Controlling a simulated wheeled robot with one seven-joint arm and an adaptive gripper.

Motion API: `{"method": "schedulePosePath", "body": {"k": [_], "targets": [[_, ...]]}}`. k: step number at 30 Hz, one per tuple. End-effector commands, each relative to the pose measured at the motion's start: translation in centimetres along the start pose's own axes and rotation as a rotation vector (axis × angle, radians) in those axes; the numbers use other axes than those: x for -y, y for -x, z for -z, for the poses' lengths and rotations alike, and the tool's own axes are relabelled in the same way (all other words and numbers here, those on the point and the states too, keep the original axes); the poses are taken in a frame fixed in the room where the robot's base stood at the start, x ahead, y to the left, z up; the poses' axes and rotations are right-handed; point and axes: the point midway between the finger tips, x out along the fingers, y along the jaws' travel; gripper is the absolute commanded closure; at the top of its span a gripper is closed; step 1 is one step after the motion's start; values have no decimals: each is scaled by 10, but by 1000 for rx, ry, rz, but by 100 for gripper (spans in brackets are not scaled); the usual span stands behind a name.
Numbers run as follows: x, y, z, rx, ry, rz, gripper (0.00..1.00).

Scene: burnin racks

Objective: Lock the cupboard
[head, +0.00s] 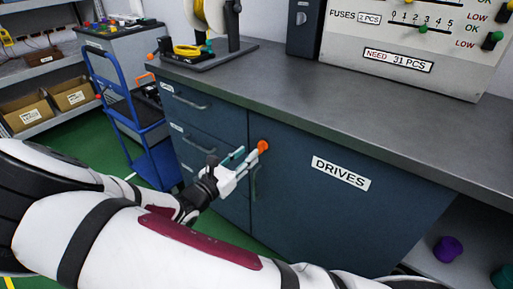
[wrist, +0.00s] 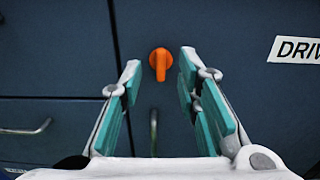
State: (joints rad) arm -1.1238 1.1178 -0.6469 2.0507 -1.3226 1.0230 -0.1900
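The cupboard is the dark blue door (head: 320,215) labelled DRIVES, under the grey worktop. It appears closed. An orange turn knob (head: 263,146) sits near its upper left edge; in the wrist view the knob (wrist: 160,62) has its handle pointing down. A bar handle (head: 255,182) is below the knob. My gripper (head: 243,160) is in front of the door, just left of the knob in the head view. In the wrist view my gripper (wrist: 159,72) is open, with teal finger pads either side of the knob. I cannot tell whether the pads overlap it in depth.
Drawers (head: 195,110) adjoin the cupboard on the left. A blue trolley (head: 130,115) stands further left on the green floor. The worktop (head: 300,85) carries a spool stand and a fuse panel (head: 410,50). A purple roll (head: 447,249) lies on an open shelf at right.

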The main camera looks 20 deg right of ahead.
Motion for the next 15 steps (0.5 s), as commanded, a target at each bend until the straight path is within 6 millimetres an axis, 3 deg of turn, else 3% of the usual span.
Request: {"method": "schedulePosePath", "body": {"k": [6,15], "targets": [[1,-39,1,1,1,3,70],[0,-60,0,0,0,1,70]]}}
